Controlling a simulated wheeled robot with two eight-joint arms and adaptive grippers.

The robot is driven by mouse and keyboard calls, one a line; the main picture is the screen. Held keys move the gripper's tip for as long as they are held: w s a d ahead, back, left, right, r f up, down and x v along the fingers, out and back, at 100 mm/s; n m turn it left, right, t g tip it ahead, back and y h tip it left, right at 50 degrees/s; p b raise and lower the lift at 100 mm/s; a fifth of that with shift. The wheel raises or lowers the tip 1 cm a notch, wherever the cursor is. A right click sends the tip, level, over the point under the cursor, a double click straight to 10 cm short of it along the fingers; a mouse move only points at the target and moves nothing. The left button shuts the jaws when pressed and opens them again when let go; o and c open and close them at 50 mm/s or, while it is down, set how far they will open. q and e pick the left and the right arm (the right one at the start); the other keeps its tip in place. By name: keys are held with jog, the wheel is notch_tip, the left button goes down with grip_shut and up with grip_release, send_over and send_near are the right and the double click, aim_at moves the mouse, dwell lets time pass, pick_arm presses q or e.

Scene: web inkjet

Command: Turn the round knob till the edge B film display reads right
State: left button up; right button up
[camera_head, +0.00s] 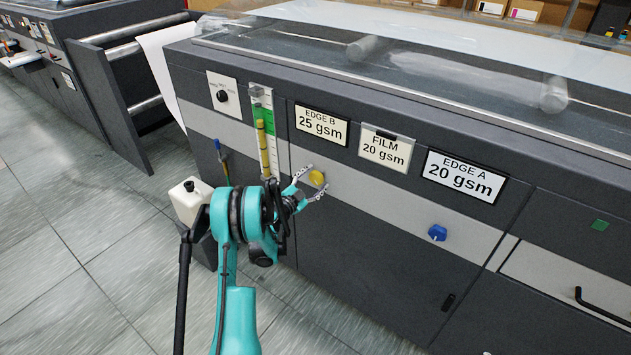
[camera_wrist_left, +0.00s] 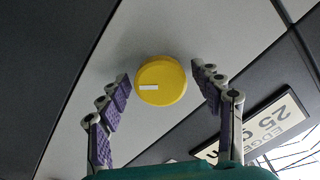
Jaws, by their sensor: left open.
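A round yellow knob (camera_head: 317,178) sits on the light grey band of the machine front, below the displays. In the left wrist view the knob (camera_wrist_left: 161,81) carries a white mark that points left. My left gripper (camera_head: 314,184) is open, its fingers on either side of the knob; in the wrist view the fingertips (camera_wrist_left: 160,76) show gaps to it. The edge B display (camera_head: 321,125) reads 25 gsm. The film display (camera_head: 385,148) reads 20 gsm, and the edge A display (camera_head: 464,176) reads 20 gsm. My right gripper is out of view.
A blue knob (camera_head: 437,233) sits on the same band to the right. A sight gauge (camera_head: 264,131) with green and yellow parts stands left of the displays. A white container (camera_head: 192,201) is left of my arm. Tiled floor lies open at the left.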

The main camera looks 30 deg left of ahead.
pick_arm(q)
jog(key=shift+w, duration=0.2)
jog(key=c, duration=1.2)
jog(key=shift+n, duration=0.3)
jog(key=n+b, duration=0.2)
jog(key=shift+n, duration=0.4)
jog(key=shift+n+b, duration=0.75)
jog(key=shift+n, duration=1.55)
jog(key=shift+r, duration=0.1)
